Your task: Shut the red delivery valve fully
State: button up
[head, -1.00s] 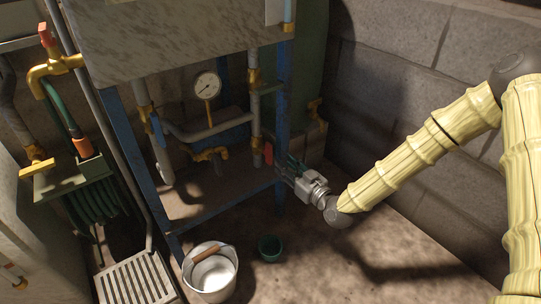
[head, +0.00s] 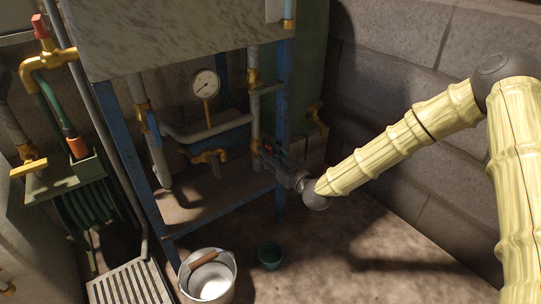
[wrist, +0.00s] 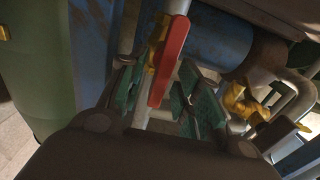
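The red lever (wrist: 170,60) of a brass valve is in the middle of the wrist view and lies nearly along a pale upright pipe (wrist: 143,112). My gripper (wrist: 163,90) is open, with green-padded fingers on either side of the lever and pipe. I cannot tell whether a pad touches the lever. In the head view my gripper (head: 270,156) is at the right upright pipe (head: 254,115) inside the blue frame, and the lever is mostly hidden there. Another red-topped brass tap (head: 40,28) is at the upper left of the head view.
A blue frame post (head: 282,95) stands close beside my gripper. A pressure gauge (head: 206,84) and brass tap (head: 209,156) are to its left. A metal bucket (head: 208,276) and green cup (head: 270,254) stand on the floor. Open floor lies at right.

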grip_shut()
jog(key=shift+m+p, duration=0.3)
jog(key=shift+p, duration=0.1)
jog(key=m+p, duration=0.2)
jog(key=shift+w+d+r+m, duration=0.1)
jog(key=shift+d+r+m, duration=0.1)
jog(key=shift+m, duration=0.2)
jog(key=shift+w+d+f+m+p, duration=0.2)
jog(key=shift+f+m+p, duration=0.3)
jog(key=shift+m, duration=2)
jog(key=shift+w+d+f+m+p, duration=0.15)
jog(key=shift+m+p, duration=0.6)
jog(key=shift+m, duration=1.75)
jog(key=shift+w+d+f+m+p, duration=0.15)
jog(key=shift+f+m+p, duration=0.35)
jog(key=shift+m, duration=2)
jog(key=shift+r, duration=0.1)
